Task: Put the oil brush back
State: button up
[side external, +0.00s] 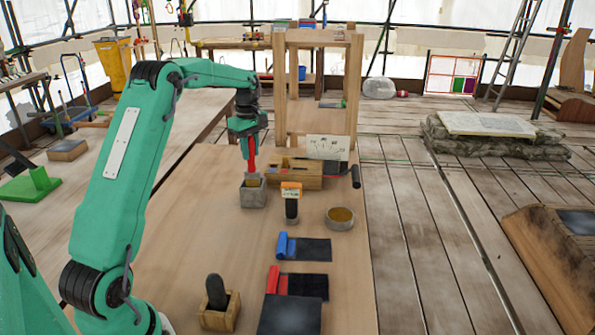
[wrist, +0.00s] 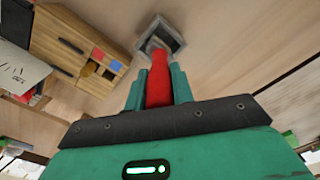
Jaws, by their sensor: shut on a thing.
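My gripper (side external: 247,152) is shut on the red handle of the oil brush (side external: 251,161). The wrist view also shows the red handle (wrist: 158,82) between my green fingers. The brush points down at a grey square pot (side external: 253,195), and its lower end is at the pot's mouth. I cannot tell how deep it sits or whether it touches the pot. In the wrist view the pot (wrist: 177,42) lies just past the brush end.
A wooden block with slots (side external: 292,178) stands right of the pot; the wrist view shows its red and blue squares (wrist: 97,53).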

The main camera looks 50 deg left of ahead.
aim_at(251, 160)
jog(key=shift+f, duration=1.95)
jog(key=o, duration=1)
notch_tip(251, 160, up, 12)
jog(key=shift+f, duration=0.2)
jog(key=shift+r, duration=0.35)
